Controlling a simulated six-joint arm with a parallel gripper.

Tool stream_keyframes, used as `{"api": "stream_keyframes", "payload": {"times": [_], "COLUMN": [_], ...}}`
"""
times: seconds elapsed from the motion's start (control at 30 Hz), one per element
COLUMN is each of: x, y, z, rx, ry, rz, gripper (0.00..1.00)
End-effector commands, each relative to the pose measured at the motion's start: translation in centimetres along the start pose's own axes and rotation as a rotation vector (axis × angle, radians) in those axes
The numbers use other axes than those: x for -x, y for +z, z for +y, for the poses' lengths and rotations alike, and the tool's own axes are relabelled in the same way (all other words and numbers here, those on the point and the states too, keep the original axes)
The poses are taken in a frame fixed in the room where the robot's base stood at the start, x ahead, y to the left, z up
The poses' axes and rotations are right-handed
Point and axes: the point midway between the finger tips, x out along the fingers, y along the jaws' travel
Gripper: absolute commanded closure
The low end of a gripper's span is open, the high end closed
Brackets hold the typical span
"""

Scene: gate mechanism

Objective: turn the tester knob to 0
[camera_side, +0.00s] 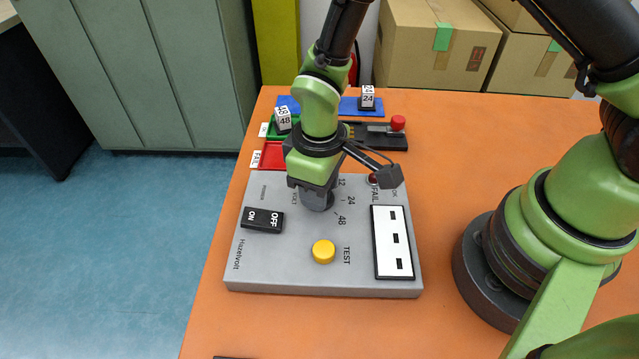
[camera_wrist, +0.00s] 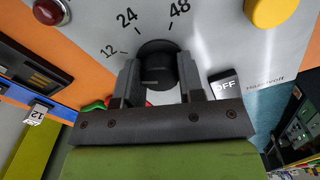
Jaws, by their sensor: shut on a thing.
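The grey tester (camera_side: 290,275) lies on the orange table. Its dark round knob (camera_side: 318,203) sits at the upper middle of the panel. In the wrist view the knob (camera_wrist: 157,62) stands between the two fingers of my gripper (camera_wrist: 158,75), which is shut on it. The gripper also shows in the side view (camera_side: 314,190), pointing down over the knob. The labels 12, 24 and 48 are readable around the knob; the 0 mark is hidden. I cannot tell for sure where the knob's pointer stands.
The tester carries a black ON/OFF switch (camera_side: 262,220), a yellow TEST button (camera_side: 323,251), a red lamp (camera_side: 373,179) and a white slotted panel (camera_side: 393,242).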

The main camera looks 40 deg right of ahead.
Motion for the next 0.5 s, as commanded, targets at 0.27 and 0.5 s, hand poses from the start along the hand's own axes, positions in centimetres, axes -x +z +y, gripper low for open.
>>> {"api": "stream_keyframes", "payload": {"times": [0.27,0.5], "x": [0.02,0.02], "y": [-0.13,-0.15], "z": [0.09,0.08], "rx": [0.245,0.407], "ry": [0.001,0.002], "rz": [0.005,0.006], "gripper": [0.88,0.88]}}
